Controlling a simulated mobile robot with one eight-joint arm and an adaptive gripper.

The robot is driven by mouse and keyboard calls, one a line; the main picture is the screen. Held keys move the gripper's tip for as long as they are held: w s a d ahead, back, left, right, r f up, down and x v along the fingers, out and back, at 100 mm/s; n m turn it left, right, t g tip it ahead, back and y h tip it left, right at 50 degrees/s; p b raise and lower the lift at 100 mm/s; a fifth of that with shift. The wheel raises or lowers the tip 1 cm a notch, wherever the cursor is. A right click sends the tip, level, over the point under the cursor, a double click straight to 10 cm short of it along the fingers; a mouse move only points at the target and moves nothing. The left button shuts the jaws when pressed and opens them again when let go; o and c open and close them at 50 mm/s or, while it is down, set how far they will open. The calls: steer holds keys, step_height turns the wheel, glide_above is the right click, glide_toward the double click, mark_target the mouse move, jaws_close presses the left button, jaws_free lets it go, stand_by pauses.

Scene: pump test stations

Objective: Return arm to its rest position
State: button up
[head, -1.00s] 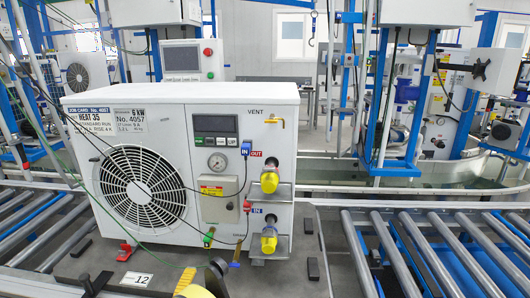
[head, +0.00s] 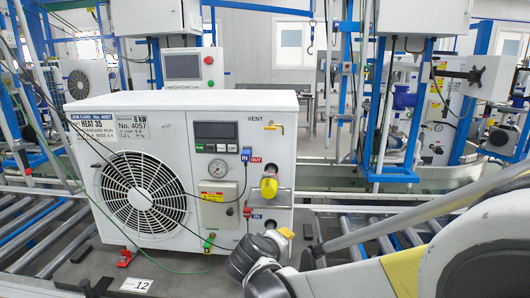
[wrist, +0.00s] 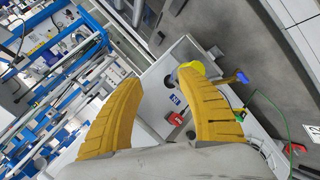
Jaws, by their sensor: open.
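My arm reaches in from the right in the head view and ends in a dark grey wrist part (head: 262,262) low in front of the white pump unit (head: 170,115). In the wrist view my gripper (wrist: 139,57) has two yellow fingers spread wide, with nothing held between them. In the wrist view a yellow cap (wrist: 196,67) and a blue handle (wrist: 241,76) show beyond the right finger. I cannot tell whether it touches the cap.
The unit stands on a dark pallet (head: 195,275) with a "12" tag (head: 135,285). Roller conveyors run left (head: 30,235) and right (head: 400,240). A green hose (head: 95,200) and black cables hang across the unit's front. A control panel (head: 182,65) stands behind it.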

steer(key=s+d+r+m+g+y, duration=0.1)
steer(key=s+d+r+m+g, duration=0.25)
steer(key=s+d, duration=0.9)
steer(key=s+d+m+y, duration=0.1)
steer(key=s+m, duration=0.1)
steer(key=s, duration=0.5)
steer(key=s+d+f+m+y, duration=0.1)
steer(key=s+m, duration=0.2)
steer(key=s, duration=0.3)
steer(key=shift+s+f+y, duration=0.15)
steer(key=shift+s+y, duration=0.25)
